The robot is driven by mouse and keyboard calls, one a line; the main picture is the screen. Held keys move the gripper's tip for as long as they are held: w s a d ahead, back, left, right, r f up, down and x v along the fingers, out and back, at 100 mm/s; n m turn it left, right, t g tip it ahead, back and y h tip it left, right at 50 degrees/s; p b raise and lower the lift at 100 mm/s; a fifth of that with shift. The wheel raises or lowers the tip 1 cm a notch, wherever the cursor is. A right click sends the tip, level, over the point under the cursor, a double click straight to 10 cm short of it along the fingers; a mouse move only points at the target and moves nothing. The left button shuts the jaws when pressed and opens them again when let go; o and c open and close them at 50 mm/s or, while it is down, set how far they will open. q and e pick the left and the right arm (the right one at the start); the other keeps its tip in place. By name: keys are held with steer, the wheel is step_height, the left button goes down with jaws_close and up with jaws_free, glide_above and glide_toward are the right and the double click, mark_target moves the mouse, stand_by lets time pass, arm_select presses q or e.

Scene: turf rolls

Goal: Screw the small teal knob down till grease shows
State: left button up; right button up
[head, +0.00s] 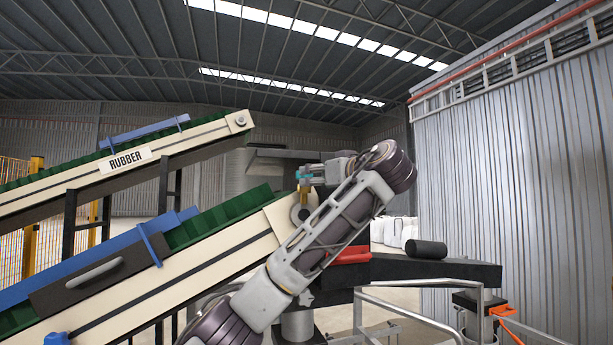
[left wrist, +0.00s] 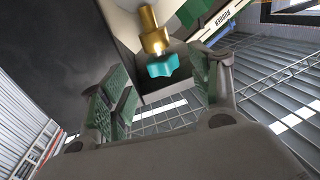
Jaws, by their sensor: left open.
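The small teal knob (left wrist: 163,66) has a lobed rim and sits at the end of a brass fitting (left wrist: 153,32) in the left wrist view. In the head view the knob (head: 303,175) is small, by the top end of the lower conveyor. My left gripper (left wrist: 162,84) is open and empty. Its two green-padded fingers stand on either side of the knob's line, with a gap on both sides. In the head view the left gripper (head: 313,174) is close to the knob, partly hidden by its own wrist. I see no grease. My right gripper is not in view.
The lower conveyor (head: 135,297) with green cleats slopes up to the fitting. A second conveyor marked RUBBER (head: 125,160) is behind it. A dark bench (head: 455,271) with a black roll (head: 426,249) and a metal railing (head: 400,316) are at the right.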

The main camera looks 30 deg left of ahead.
arm_select(q)
steer(key=shift+p+x, duration=1.05)
steer(key=shift+x, duration=2.25)
steer(key=shift+c, duration=0.2)
steer(key=c, duration=1)
